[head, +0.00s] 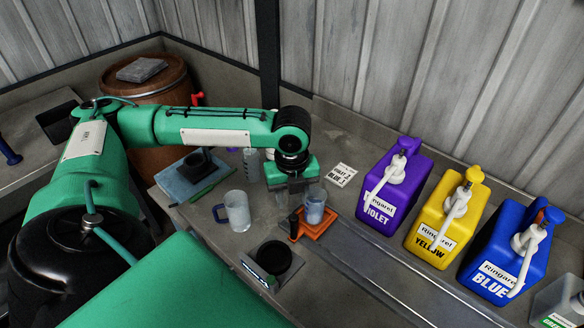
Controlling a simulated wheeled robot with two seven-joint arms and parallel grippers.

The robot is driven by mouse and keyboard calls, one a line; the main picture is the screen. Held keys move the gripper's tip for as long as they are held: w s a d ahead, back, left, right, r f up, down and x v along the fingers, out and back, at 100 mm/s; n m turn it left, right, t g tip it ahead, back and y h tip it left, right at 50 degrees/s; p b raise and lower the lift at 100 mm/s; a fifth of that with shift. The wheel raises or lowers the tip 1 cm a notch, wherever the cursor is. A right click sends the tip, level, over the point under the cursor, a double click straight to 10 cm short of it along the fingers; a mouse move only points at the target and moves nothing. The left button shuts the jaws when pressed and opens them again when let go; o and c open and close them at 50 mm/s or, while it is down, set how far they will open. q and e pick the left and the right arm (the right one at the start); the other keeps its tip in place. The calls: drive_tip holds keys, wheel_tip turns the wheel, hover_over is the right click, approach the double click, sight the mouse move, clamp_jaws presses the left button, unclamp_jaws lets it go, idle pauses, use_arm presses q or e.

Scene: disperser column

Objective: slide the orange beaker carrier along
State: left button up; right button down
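The orange beaker carrier (325,229) sits on the grey counter, near the rail that runs toward the lower right. A clear beaker (314,207) with bluish contents stands upright on it. A small dark knob or handle (294,222) shows at the carrier's left side. My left gripper (291,196) points down just behind and left of the carrier. Its fingers are small and partly blend with the background, so I cannot tell whether they are open or touch anything. My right gripper is not in view.
Violet (393,187), yellow (446,217) and blue (506,252) pump jugs stand along the wall at right. A glass mug (238,211) and a round black-topped device (273,259) stand left of the carrier. A printed note (340,175) lies behind it.

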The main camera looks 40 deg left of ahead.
use_arm(q)
drive_tip(key=shift+r, duration=1.5)
